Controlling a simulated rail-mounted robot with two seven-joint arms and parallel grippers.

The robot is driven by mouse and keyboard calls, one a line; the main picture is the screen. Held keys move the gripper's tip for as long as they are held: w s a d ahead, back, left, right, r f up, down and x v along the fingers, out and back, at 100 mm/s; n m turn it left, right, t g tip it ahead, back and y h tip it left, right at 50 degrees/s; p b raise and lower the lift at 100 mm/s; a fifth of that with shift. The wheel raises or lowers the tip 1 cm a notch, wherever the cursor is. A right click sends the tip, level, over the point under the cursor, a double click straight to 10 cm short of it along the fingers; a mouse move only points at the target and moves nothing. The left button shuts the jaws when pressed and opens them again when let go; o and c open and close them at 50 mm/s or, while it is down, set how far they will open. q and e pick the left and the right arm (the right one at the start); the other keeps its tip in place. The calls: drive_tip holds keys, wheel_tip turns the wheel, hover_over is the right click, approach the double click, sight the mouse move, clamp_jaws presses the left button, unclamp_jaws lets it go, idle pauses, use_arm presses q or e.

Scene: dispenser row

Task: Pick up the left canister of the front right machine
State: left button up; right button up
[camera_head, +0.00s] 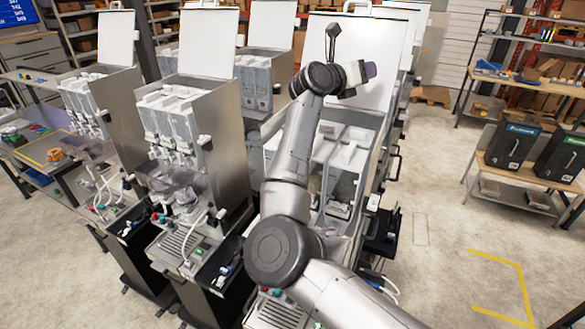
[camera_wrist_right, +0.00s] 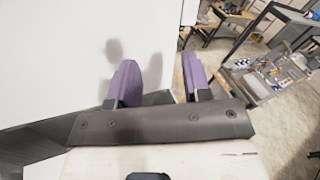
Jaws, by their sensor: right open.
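The front right machine (camera_head: 378,150) stands open, with its white lid (camera_head: 385,45) raised. Pale canisters (camera_head: 345,155) sit side by side inside it. My right arm crosses in front of the machine and covers much of its left part, so the left canister is largely hidden. My right gripper (camera_head: 370,70) is above the canisters, in front of the raised lid. In the right wrist view its two purple fingers (camera_wrist_right: 157,85) are apart with nothing between them. A white panel, likely the lid, fills the left of that view. My left gripper is out of view.
Another open machine (camera_head: 190,110) with canisters and hoses stands to the left, with more machines behind. A bench with black boxes (camera_head: 510,145) and shelves stand at the right. The floor (camera_head: 440,200) between them is clear.

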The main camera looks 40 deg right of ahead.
drive_tip(key=w+a+t+y+b, duration=0.1)
drive_tip(key=w+a+y, duration=0.2)
drive_tip(key=a+y, duration=0.55)
drive_tip(key=w+a+t+y, duration=0.1)
drive_tip(key=w+a+y, duration=0.3)
drive_tip(key=a, duration=0.7)
drive_tip(key=shift+y, duration=0.65)
drive_tip(key=x, duration=0.2)
drive_tip(key=s+p+x, duration=0.1)
drive_tip(key=x, duration=0.4)
drive_tip(key=shift+s+f, duration=0.2)
drive_tip(key=shift+f, duration=0.35)
drive_tip(key=shift+g, duration=0.3)
drive_tip(key=p+x, duration=0.3)
drive_tip(key=x, duration=0.1)
drive_tip(key=shift+w+f, duration=0.1)
drive_tip(key=shift+f, duration=0.05)
drive_tip(key=shift+d+f, duration=0.2)
drive_tip(key=shift+f, duration=0.3)
drive_tip(key=shift+c, duration=0.2)
drive_tip(key=c, duration=0.4)
clamp_jaws()
